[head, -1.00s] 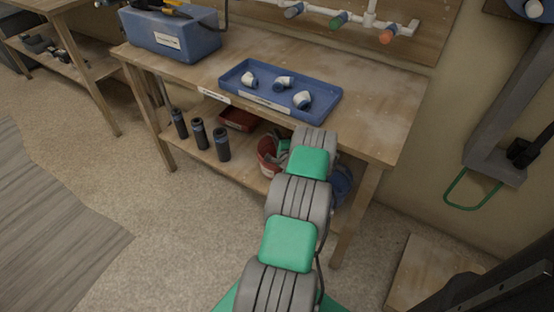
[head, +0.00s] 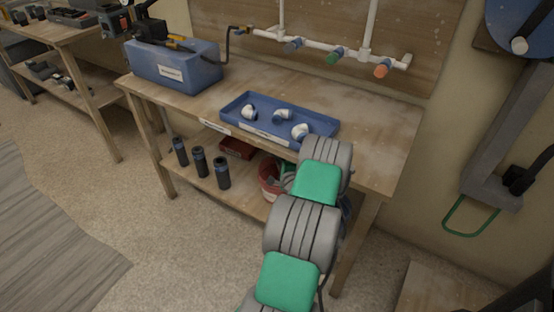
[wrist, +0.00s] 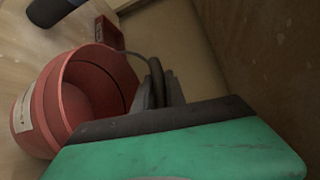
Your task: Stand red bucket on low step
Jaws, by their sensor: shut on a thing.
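The red bucket (head: 268,180) is on the lower shelf of the workbench, partly hidden behind my arm in the head view. In the wrist view the red bucket (wrist: 85,95) is open-topped and empty as far as I see, with a pale label on its side. Its dark handle runs to my gripper (wrist: 160,88), which is shut on it beside the rim. The head view does not show the fingers clearly. A low wooden platform, apparently the low step (head: 440,289), stands on the floor at the lower right.
Several dark cylinders (head: 199,161) and a red tray (head: 237,148) share the lower shelf (head: 240,195). A blue tray (head: 308,121) with white fittings and a blue toolbox (head: 175,65) are on the benchtop. A bench leg (head: 353,250) stands right of my arm. Floor at left is clear.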

